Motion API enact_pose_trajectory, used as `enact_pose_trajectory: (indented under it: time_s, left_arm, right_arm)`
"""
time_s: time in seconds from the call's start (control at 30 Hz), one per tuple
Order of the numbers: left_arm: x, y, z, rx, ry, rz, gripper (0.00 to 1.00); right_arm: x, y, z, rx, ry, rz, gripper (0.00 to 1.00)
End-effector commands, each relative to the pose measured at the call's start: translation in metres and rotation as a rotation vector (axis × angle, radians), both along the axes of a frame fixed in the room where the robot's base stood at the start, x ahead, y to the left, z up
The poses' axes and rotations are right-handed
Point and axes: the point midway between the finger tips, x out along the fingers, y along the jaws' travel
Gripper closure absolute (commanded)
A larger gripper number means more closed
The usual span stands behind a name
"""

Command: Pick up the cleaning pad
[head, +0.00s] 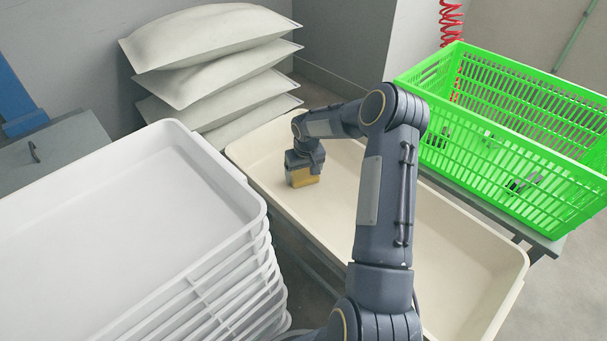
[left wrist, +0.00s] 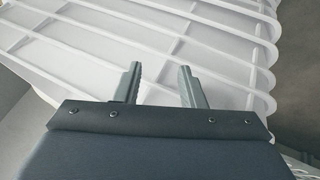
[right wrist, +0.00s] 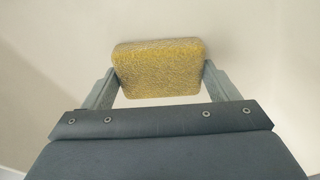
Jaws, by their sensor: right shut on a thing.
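The cleaning pad is a yellow, rough-textured block. It shows in the right wrist view (right wrist: 158,69) between the two fingers, and in the head view (head: 304,178) under my right gripper. My right gripper (head: 303,168) is shut on the pad, a finger at each side of it, in the far left part of the cream tray (head: 465,262). I cannot tell whether the pad touches the tray's floor. My left gripper (left wrist: 160,84) shows only in the left wrist view, its fingers apart and empty, beside the ribbed side of the white trays.
A stack of white trays (head: 120,225) stands at the left. Stuffed pale sacks (head: 205,50) are piled behind. A green crate (head: 510,130) with small dark items stands at the right, beside the cream tray. The cream tray looks otherwise empty.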

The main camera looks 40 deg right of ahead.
Motion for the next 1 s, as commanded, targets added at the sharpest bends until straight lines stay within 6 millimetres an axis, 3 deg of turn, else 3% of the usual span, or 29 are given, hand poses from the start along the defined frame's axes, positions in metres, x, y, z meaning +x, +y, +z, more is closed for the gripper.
enact_pose_trajectory:
  time_s: [0.27,0.53,0.73,1.0]
  left_arm:
    - [0.000,0.000,0.016,0.000,0.000,0.000,0.64]
    - [0.000,0.000,0.044,0.000,0.000,0.000,0.64]
    - [0.000,0.000,0.055,0.000,0.000,0.000,0.64]
    - [0.000,0.000,0.062,0.000,0.000,0.000,0.64]
  right_arm:
    - [0.000,0.000,0.037,-0.002,-0.003,0.001,0.45]
    - [-0.038,0.033,0.096,-0.002,-0.002,0.003,0.45]
    - [-0.076,0.064,0.114,0.000,0.000,0.003,0.45]
    - [-0.102,0.086,0.127,-0.001,-0.002,0.002,0.45]
